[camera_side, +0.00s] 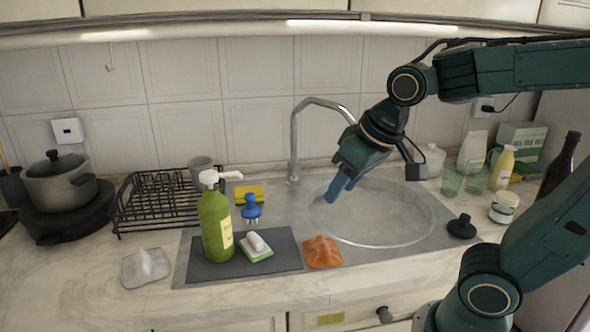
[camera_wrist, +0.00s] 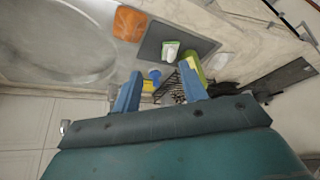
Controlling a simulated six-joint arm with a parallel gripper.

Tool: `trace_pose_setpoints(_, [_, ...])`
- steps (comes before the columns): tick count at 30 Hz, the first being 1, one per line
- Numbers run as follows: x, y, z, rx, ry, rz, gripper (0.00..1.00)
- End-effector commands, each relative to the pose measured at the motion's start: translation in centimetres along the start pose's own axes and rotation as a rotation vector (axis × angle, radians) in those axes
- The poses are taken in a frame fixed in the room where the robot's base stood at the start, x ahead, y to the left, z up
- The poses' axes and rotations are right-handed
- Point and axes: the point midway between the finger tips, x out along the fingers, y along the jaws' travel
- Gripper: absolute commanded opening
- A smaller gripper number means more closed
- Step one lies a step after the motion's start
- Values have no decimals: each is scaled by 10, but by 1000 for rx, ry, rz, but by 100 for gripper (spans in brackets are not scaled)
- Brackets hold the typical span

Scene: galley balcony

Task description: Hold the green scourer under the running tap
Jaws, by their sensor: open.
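The green scourer (camera_side: 257,254) lies on the dark grey mat (camera_side: 285,258) left of the sink, with a white lump, perhaps soap, on top. It also shows in the wrist view (camera_wrist: 170,52), beyond my fingertips. The tap (camera_side: 294,140) is a tall metal arch at the back of the round sink (camera_side: 400,238). I cannot make out a stream of water; my arm covers the area by the spout. My gripper (camera_side: 338,188) hangs tilted over the sink, open with nothing between its blue fingers, up and right of the scourer and apart from it.
A green pump bottle (camera_side: 216,228) stands close left of the scourer. An orange cloth (camera_side: 322,253) lies to its right. A blue brush (camera_side: 251,207) and yellow sponge (camera_side: 249,192) sit behind. A black dish rack (camera_side: 158,205) is further left. Cups and bottles stand right of the sink.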

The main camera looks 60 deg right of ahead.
Motion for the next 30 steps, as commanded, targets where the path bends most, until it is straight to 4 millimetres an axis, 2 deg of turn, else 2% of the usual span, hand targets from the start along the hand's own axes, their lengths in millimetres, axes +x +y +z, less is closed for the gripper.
trace_pose_setpoints(6, [-21, 5, 41, -69, 26, -21, 43])
trace_pose_setpoints(12, [-29, 7, 64, -111, 37, -30, 43])
trace_pose_setpoints(23, [-30, 7, 70, -124, 38, -32, 43])
trace_pose_setpoints(25, [-30, 7, 70, -123, 38, -32, 32])
trace_pose_setpoints(30, [-30, 8, 64, -109, 36, -27, 32])
